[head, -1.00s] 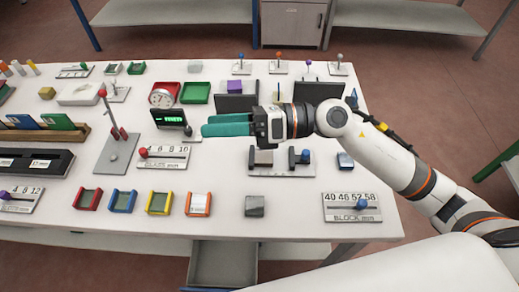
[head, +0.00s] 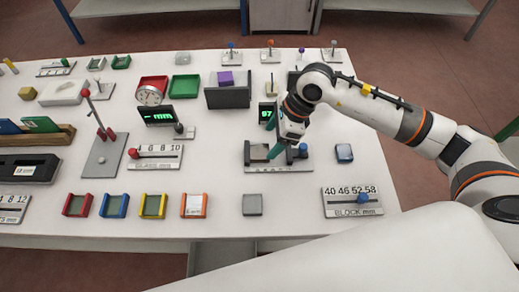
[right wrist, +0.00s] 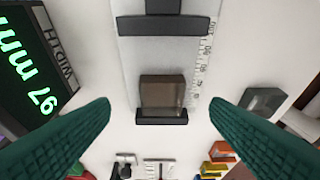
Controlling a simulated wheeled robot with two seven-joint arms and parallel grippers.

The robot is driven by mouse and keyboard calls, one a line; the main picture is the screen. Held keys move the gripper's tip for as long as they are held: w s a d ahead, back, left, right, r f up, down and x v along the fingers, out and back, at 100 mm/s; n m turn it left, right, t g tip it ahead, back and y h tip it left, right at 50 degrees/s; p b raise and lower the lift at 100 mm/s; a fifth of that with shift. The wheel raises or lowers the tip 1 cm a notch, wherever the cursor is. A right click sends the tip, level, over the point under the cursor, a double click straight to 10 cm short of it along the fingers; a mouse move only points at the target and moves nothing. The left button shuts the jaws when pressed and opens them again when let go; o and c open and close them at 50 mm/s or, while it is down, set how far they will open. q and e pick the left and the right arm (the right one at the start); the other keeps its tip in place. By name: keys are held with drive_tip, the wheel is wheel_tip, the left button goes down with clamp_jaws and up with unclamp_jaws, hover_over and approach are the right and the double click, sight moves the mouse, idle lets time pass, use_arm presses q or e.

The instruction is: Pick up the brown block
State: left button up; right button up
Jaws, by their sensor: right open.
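The brown block (right wrist: 162,92) sits on the flat bed of a width gauge (right wrist: 135,60), against a low dark jaw. A second dark jaw stands apart from it, toward the top of the right wrist view. In the head view the block (head: 258,152) is small and partly dark against the gauge. My right gripper (right wrist: 160,106) is open, with its two green fingers apart on either side of the block in the right wrist view, touching nothing that I can see. In the head view the right gripper (head: 281,150) points down over the gauge. My left gripper is not in view.
A width display (right wrist: 28,65) reading 97 mm stands close by the gauge. A grey block (head: 252,204) lies on the near side, a blue-grey block (head: 344,153) to the right. Coloured trays (head: 155,206) line the front. A block-size slider (head: 352,202) is at front right.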

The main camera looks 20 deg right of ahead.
sight(260, 151)
drive_tip(key=shift+a+f+p, duration=0.3)
drive_tip(key=x, duration=0.1)
drive_tip(key=p+x, duration=0.1)
drive_tip(key=x, duration=0.1)
drive_tip(key=shift+a+f, duration=0.2)
drive_tip(key=shift+a, duration=0.15)
drive_tip(key=shift+w+a+f, duration=0.1)
drive_tip(key=shift+w+f, duration=0.05)
drive_tip(key=shift+f, duration=0.25)
drive_tip(key=shift+c, duration=0.2)
drive_tip(key=c, duration=1.1)
